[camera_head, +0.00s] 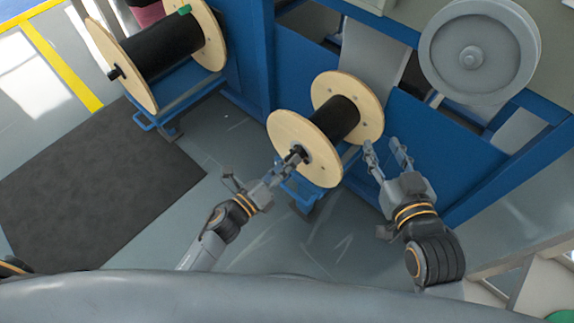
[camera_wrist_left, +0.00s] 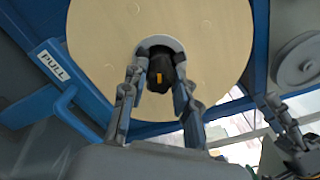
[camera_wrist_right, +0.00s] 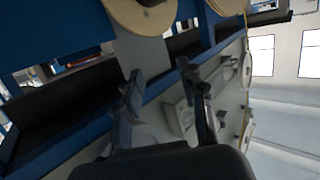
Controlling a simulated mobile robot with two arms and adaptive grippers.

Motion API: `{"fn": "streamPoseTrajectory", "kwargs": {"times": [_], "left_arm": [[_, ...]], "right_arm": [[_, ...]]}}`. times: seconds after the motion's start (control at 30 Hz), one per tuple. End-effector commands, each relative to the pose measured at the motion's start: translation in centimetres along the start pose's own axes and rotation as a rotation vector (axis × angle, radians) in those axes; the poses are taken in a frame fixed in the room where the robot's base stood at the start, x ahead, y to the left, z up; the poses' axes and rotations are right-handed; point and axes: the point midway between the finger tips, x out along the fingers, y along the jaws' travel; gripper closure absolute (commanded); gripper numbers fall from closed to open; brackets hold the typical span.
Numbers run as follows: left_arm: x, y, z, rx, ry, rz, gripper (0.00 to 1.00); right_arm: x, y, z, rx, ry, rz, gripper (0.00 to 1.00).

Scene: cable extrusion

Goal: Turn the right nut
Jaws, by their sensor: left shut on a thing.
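A dark nut (camera_wrist_left: 157,70) with a small orange mark sits at the centre of a wooden flange (camera_wrist_left: 215,45). In the head view, this is the near flange (camera_head: 290,135) of the right spool, which carries black cable (camera_head: 336,118). My left gripper (camera_head: 288,163) reaches the nut from the front left, and its fingers are closed on either side of it, as the left wrist view (camera_wrist_left: 158,88) shows. The fingers partly hide the nut's sides. My right gripper (camera_head: 383,150) is open and empty, just right of the spool's far flange (camera_head: 369,105) and apart from it.
A second cable spool (camera_head: 163,48) stands on a blue stand at the upper left, beside a dark floor mat (camera_head: 95,195). A blue machine frame (camera_head: 440,135) with a grey wheel (camera_head: 478,50) lies behind my right gripper. Grey floor (camera_head: 320,235) is clear in front.

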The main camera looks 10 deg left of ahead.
Motion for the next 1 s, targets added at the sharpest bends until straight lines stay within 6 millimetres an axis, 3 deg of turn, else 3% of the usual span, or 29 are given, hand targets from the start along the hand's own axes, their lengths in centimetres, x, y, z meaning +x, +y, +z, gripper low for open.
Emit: {"fn": "streamPoseTrajectory", "kwargs": {"times": [0.33, 0.83, 0.87, 0.97, 1.0], "left_arm": [[-0.1, 0.1, -0.2, 0.122, 0.003, 0.003, 1.00], [-0.1, 0.1, -0.2, 0.141, 0.003, 0.003, 1.00], [-0.1, 0.1, -0.2, 0.141, 0.003, 0.003, 0.69], [-0.1, 0.1, -0.1, 0.140, 0.003, 0.002, 0.48], [-0.1, 0.1, -0.1, 0.140, 0.003, 0.002, 0.48]], "right_arm": [[0.2, -0.5, -3.3, 0.003, 0.180, -0.011, 0.60], [0.1, -0.6, -3.8, 0.003, 0.206, -0.012, 0.60], [0.1, -0.6, -3.8, 0.003, 0.206, -0.012, 0.60], [0.1, -0.6, -3.8, 0.003, 0.206, -0.012, 0.60], [0.1, -0.6, -3.8, 0.003, 0.206, -0.012, 0.60]]}}
